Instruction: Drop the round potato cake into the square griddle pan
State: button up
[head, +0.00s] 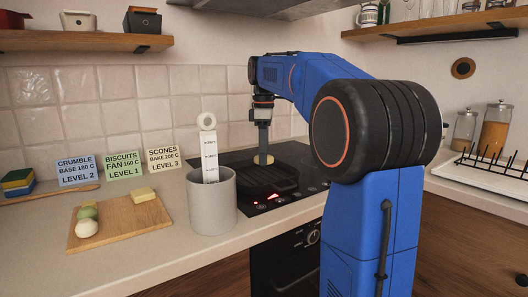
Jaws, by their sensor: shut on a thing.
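My gripper (264,154) points straight down over the black hob and is shut on the round potato cake (263,160), a small yellowish disc at its fingertips. The square griddle pan (262,182) is dark and sits on the hob, hard to tell from the black glass. The cake appears over the pan's far part. I cannot tell whether it touches the pan or hangs above it. My arm comes in from the right and hides part of the hob.
A tall grey canister (212,205) holding a white marked strip stands left of the hob. A wooden board (121,226) with several small food pieces lies further left. Three recipe cards (121,165) stand behind. A wire rack (490,165) is at right. Shelves (85,41) hang above.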

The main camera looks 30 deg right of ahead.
jog(key=o, duration=0.9)
jog(key=shift+c, duration=0.2)
notch_tip(320, 180, up, 12)
